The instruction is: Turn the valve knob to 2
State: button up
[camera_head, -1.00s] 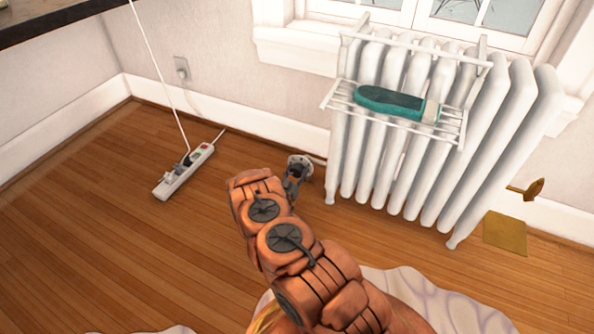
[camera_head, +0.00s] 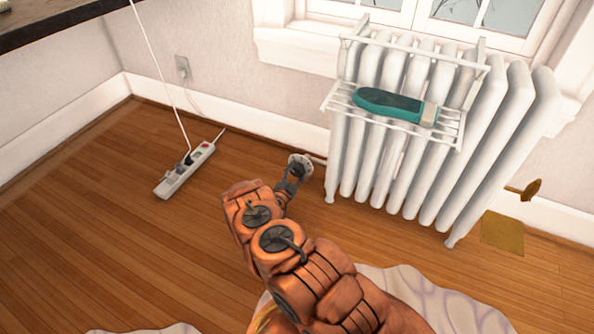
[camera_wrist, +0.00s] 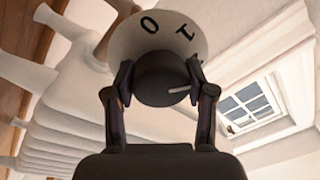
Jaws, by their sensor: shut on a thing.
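The valve knob (camera_wrist: 162,80) is a dark round cap in front of a pale dial (camera_wrist: 158,36). The dial shows a 0 and a 1; no other number is visible. A white pointer line (camera_wrist: 180,90) on the knob points right in the wrist view, clockwise of the 1 in the picture. My gripper (camera_wrist: 160,88) is shut on the knob, one finger on each side. In the head view the pale dial (camera_head: 300,163) shows low beside the radiator's left end, and my gripper (camera_head: 289,183) reaches it from below.
The white radiator (camera_head: 395,170) stands right of the valve, carrying a rack (camera_head: 345,97) with a teal-handled brush (camera_head: 395,105). A power strip (camera_head: 185,170) lies on the floor to the left. Open wood floor lies between it and my arm.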

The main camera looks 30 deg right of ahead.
jog(key=shift+a+m+p, duration=0.1)
jog(key=shift+m+p, duration=0.3)
jog(key=shift+m, duration=0.8)
jog(key=o, duration=1.2)
jog(key=shift+c, duration=0.2)
jog(key=v, duration=1.2)
jog(key=shift+w+r, duration=0.1)
jog(key=shift+w, duration=0.05)
